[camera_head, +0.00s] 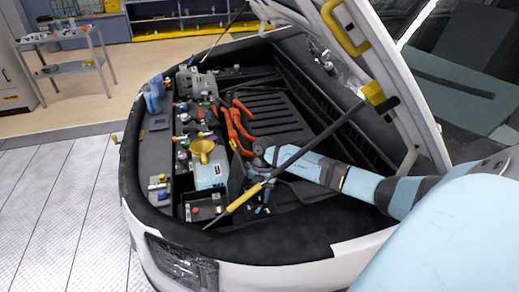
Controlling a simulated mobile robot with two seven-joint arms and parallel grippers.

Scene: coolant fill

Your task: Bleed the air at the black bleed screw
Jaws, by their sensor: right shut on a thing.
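My right arm comes in from the right, over the open engine bay. My right gripper (260,196) points down at the front of the bay, right of the light blue tank (210,175). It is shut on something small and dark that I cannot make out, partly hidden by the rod. A yellow funnel-like cap (202,147) sits over the tank. I cannot pick out the black bleed screw among the small dark parts. My left gripper is not in view.
A dark rod (318,136) with a yellow grip (245,197) slants across the bay, in front of my right gripper. Orange cables (238,128) lie behind. The raised hood (355,50) is overhead. Blue bottles (154,95) stand at the bay's left. A cart (72,68) stands far left.

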